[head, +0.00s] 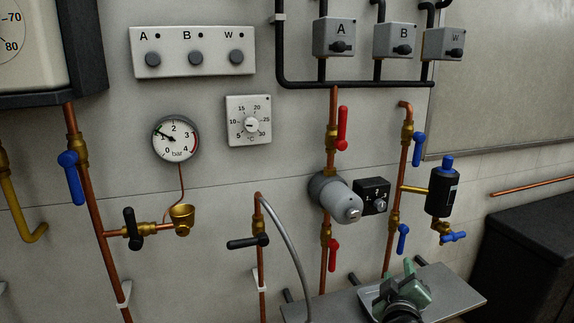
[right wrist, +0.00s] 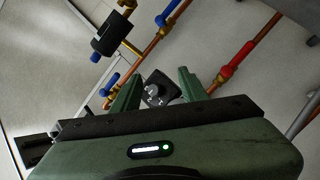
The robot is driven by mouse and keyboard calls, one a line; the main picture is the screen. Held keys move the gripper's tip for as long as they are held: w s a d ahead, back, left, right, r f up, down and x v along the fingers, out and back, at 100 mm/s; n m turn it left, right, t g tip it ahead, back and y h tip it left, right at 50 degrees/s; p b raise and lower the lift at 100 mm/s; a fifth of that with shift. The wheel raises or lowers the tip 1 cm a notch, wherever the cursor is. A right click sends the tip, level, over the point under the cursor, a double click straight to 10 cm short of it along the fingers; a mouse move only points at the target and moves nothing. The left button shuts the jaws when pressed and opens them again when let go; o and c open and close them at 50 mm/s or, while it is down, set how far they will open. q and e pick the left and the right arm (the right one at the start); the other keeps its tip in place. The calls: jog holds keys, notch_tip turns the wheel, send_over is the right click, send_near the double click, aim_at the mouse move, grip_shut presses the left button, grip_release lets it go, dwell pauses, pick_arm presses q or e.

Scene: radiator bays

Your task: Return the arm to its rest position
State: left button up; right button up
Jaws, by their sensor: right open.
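My right gripper (head: 408,282) is at the bottom right of the head view, green with a dark wrist. It shows in front of the grey shelf and below the pump. In the right wrist view its two green fingers (right wrist: 157,84) stand apart with nothing held between them. The black selector box (right wrist: 160,90) of the pump shows beyond the gap between the fingers. My left gripper is not in view.
The grey shelf (head: 456,284) juts out below the pump (head: 334,196). Copper pipes with red valve levers (head: 342,128) and blue valve levers (head: 418,148) run up the wall. A black cylinder (head: 442,190) hangs right of them. A dark cabinet (head: 530,250) stands at the right.

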jog(key=s+a+f+m+g+y, duration=0.25)
jog(key=s+f+g, duration=0.45)
jog(key=s+f, duration=1.1)
jog(key=s+a+f+m+g+y, duration=0.1)
jog(key=s+f+g, duration=0.15)
jog(key=s, duration=0.75)
jog(key=s+a+f+m+g+y, duration=0.1)
jog(key=s+a+f+g+y, duration=0.15)
jog(key=s, duration=0.65)
notch_tip(320, 180, down, 23)
jog(key=s+g+p, duration=0.1)
jog(key=p, duration=0.1)
jog(key=s+d+f, duration=0.2)
jog(key=s+f, duration=0.5)
jog(key=s, duration=0.1)
jog(key=s+d+f+g+p, duration=0.1)
jog(key=s+d+f, duration=0.1)
jog(key=s+f, duration=0.6)
jog(key=shift+s+h, duration=0.4)
jog(key=shift+s, duration=0.3)
jog(key=shift+n, duration=0.25)
